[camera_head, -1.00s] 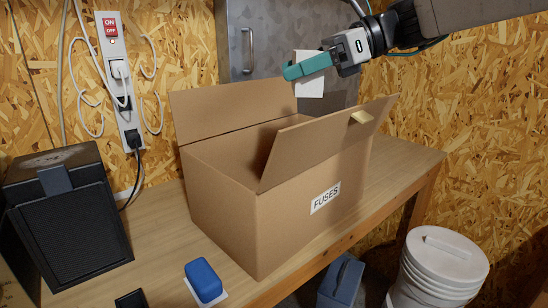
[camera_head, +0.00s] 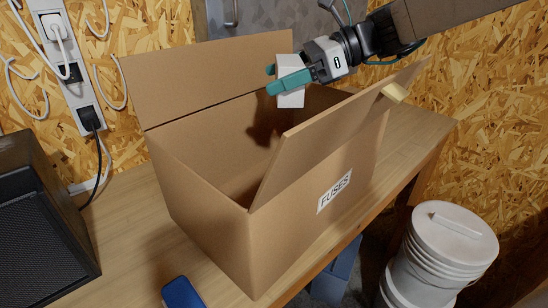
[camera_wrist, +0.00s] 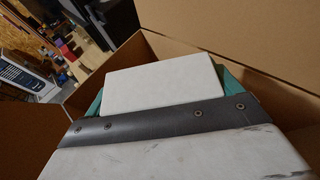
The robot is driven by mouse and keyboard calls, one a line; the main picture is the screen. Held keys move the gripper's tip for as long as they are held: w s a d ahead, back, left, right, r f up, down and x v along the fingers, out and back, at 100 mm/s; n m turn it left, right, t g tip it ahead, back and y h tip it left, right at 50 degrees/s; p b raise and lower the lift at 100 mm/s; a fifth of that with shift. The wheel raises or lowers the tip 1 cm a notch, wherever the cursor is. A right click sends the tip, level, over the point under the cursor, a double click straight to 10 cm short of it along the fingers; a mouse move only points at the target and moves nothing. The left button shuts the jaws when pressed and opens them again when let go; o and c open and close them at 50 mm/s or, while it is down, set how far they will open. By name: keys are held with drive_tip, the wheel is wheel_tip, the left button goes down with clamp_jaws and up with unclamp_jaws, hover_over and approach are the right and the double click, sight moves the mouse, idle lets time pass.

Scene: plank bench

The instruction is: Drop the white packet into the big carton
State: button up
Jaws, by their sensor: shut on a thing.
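The big carton (camera_head: 215,215) stands on the plank bench with its flaps up and its top open; a FUSES label is on its front. My gripper (camera_head: 280,80) is shut on the white packet (camera_head: 291,98), with teal fingers on either side of it. In the head view the packet appears over the carton's opening, around the height of the flap tops. The wrist view shows the packet (camera_wrist: 165,78) between the fingers, with cardboard walls around it. The carton's floor is mostly hidden in shadow and behind the front flap.
A black speaker-like box (camera_head: 40,225) stands at the left of the bench, below a power strip (camera_head: 75,75). A blue object (camera_head: 183,293) lies in front of the carton. A white lidded bucket (camera_head: 440,255) and a blue-grey container (camera_head: 337,275) are below the bench's front edge.

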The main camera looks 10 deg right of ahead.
drive_tip(key=shift+f, duration=0.7)
drive_tip(key=o, duration=0.8)
drive_tip(key=shift+s, duration=0.1)
drive_tip(key=shift+c, duration=0.2)
drive_tip(key=v, duration=0.7)
drive_tip(key=shift+d+r, duration=0.2)
drive_tip(key=shift+d, duration=0.15)
